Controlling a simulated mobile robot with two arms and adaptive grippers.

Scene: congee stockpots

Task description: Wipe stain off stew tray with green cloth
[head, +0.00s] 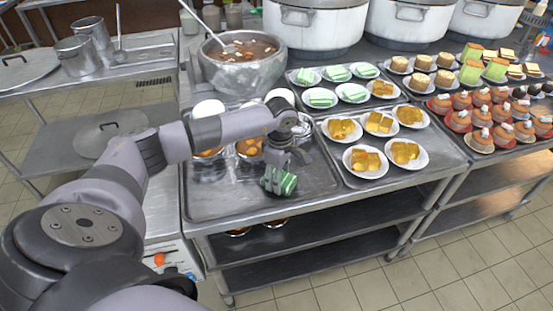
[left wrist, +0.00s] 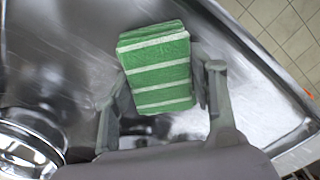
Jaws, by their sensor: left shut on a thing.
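My left gripper (head: 277,183) is shut on a green cloth (head: 289,184) with white stripes, low over the front right part of the metal stew tray (head: 222,205). In the left wrist view the folded cloth (left wrist: 157,72) sits between the two fingers (left wrist: 165,97), above the shiny tray (left wrist: 270,80). I cannot tell whether the cloth touches the tray. No stain shows clearly; the cloth and gripper hide part of the tray. My right gripper is not in view.
Metal bowls of stew (head: 249,148) stand in the tray behind my gripper, partly hidden by my arm. A tray to the right holds plates of yellow food (head: 368,161). A large stew pot (head: 243,72) stands behind. The tray's front left is bare.

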